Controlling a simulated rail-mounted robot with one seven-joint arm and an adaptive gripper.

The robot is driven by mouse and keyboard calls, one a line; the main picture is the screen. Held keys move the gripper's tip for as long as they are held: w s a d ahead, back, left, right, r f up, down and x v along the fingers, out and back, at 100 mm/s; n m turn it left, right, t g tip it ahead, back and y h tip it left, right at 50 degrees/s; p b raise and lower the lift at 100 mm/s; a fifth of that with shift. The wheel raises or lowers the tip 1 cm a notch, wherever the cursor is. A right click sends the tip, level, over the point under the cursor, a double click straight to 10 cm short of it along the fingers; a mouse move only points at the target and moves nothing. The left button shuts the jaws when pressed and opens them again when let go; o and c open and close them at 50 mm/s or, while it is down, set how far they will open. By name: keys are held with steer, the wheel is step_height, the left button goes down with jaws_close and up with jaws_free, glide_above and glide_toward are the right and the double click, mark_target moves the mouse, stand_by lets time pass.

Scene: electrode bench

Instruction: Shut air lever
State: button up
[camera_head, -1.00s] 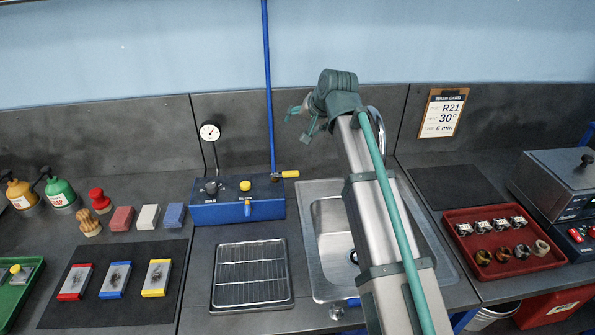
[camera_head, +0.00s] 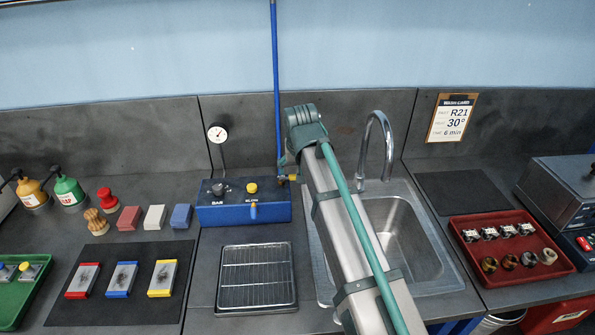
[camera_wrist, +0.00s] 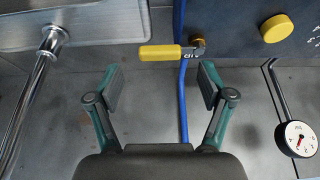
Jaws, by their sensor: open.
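The air lever (camera_wrist: 160,52) has a yellow handle. In the wrist view it lies crosswise to the blue pipe (camera_wrist: 183,105), pointing from a brass fitting at the blue box (camera_wrist: 235,25) towards the sink. My gripper (camera_wrist: 160,85) is open and empty, with its two fingers spread on either side of the pipe in that view. The handle shows just beyond the fingertips, between their lines; I see no contact. In the head view my gripper (camera_head: 287,173) is at the right end of the blue box (camera_head: 235,214) and mostly hides the lever.
A round gauge (camera_head: 217,133) stands behind the box. The sink (camera_head: 440,270) and its tap (camera_head: 388,140) are right of the lever, partly behind my arm. A wire rack (camera_head: 257,278) lies in front of the box. A yellow knob (camera_wrist: 275,28) is on the box near the lever.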

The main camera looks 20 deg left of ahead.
mark_target(292, 178)
steer(key=shift+x, duration=1.6)
steer(key=shift+d, duration=0.1)
jaws_close()
